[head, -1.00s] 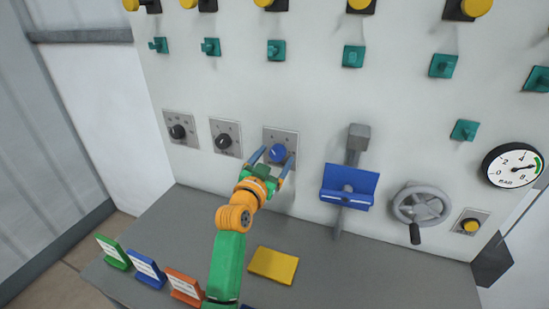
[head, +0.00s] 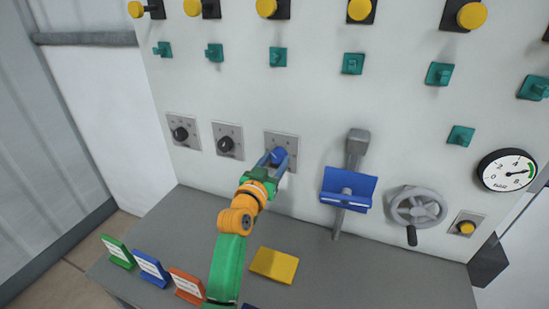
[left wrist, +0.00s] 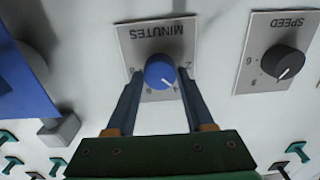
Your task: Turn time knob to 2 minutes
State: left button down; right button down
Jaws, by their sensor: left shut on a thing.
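The blue time knob (head: 277,155) sits on a grey plate (head: 291,141) on the white panel. In the left wrist view, which is upside down, the plate reads MINUTES and the knob (left wrist: 160,72) has a white pointer mark. The mark points to the lower right there, between the marking at the right and the one below; the small digits are hard to read. My left gripper (head: 275,160) is shut on the blue knob, with one finger at each side of it (left wrist: 158,84). My right gripper is not in view.
Two black knobs (head: 180,134) (head: 226,143) are left of the blue one; the nearer reads SPEED in the wrist view (left wrist: 283,62). A blue-plated lever (head: 348,189), handwheel (head: 417,207) and gauge (head: 507,170) are to the right. A yellow block (head: 274,265) lies on the grey shelf.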

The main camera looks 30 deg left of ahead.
pick_arm(q)
jog(key=n+p, duration=0.1)
jog(key=n, duration=0.1)
jog(key=n+p, duration=0.1)
jog(key=n, duration=0.1)
jog(key=shift+r+n, duration=0.2)
jog(key=shift+n, duration=0.1)
jog(key=n+p, duration=0.1)
jog(key=n, duration=0.3)
jog(key=shift+f+p, duration=0.1)
jog(key=shift+p, duration=0.3)
jog(key=shift+n, duration=0.4)
jog(key=shift+c, duration=1.8)
grip_release()
jog(key=shift+o, duration=0.4)
jog(key=shift+w+f, duration=0.15)
